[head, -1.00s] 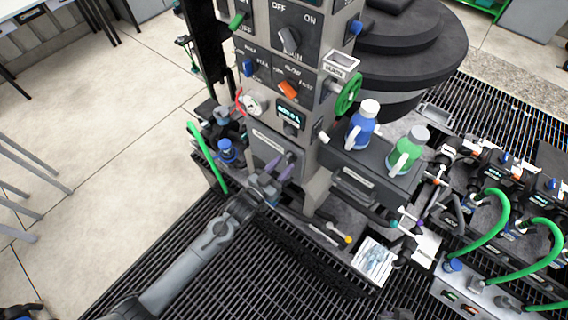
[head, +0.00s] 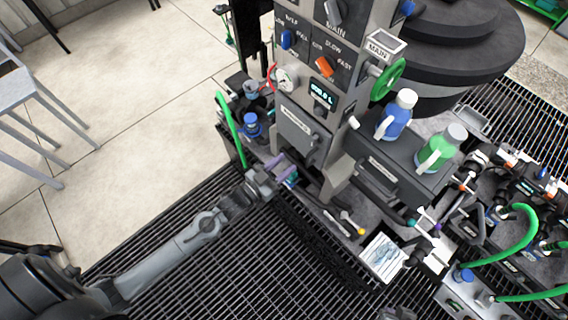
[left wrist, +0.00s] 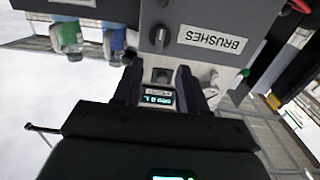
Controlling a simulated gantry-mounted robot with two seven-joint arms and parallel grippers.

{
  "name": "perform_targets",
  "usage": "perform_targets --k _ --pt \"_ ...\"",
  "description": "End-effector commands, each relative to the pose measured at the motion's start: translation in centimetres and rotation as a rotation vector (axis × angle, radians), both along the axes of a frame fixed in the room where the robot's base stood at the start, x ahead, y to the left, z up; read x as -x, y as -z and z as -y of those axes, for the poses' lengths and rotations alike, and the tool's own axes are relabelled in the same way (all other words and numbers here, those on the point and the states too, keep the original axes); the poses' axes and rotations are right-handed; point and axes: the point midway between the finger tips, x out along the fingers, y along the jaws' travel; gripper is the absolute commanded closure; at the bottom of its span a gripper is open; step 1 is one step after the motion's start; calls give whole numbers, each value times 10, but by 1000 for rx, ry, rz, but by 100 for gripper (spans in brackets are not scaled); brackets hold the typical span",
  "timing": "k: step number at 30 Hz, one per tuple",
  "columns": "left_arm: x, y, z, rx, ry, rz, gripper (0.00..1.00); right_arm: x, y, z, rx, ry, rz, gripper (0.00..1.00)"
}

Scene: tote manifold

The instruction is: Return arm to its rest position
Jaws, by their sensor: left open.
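My left gripper (head: 281,168) is open and empty in the head view. Its arm reaches in from the lower left. The jaws are in front of the grey machine's lower part, just below the closed labelled drawer (head: 298,133); I cannot tell if they touch anything. In the left wrist view, the two dark fingers (left wrist: 157,88) stand apart, with a small lit display (left wrist: 158,100) showing between them. The drawer front marked BRUSHES (left wrist: 210,38) appears upside down there. A grey-purple piece at the bottom edge (head: 398,313) may be my right gripper, mostly cut off.
A blue bottle (head: 396,115) and a green bottle (head: 441,148) stand on the machine's side shelf. A green hose (head: 230,128) rises left of the drawer. Green hoses (head: 520,235) curve at right. Open floor (head: 130,120) lies to the left.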

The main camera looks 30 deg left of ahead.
Motion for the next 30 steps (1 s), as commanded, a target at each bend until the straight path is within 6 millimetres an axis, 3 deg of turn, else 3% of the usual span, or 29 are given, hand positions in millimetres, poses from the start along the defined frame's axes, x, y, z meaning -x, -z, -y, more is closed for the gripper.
perform_targets --k 6,11,14,15,21,30 --pt "1 0 0 0 0 -4 58 0 -2 1 4 -3 0 100" --pt "17 -2 4 20 -9 -40 58 0 -19 1 4 -2 -1 100" --pt "32 -36 13 65 -23 -43 58 0 -39 1 3 -1 -1 100" --pt "39 -50 16 75 -39 -76 58 0 -47 1 3 -1 -1 100" --pt "64 -74 16 27 -116 -338 58 0 -68 0 -1 1 3 100" --pt "132 -89 2 -125 -172 -814 58 0 -80 -1 -6 3 1 100"
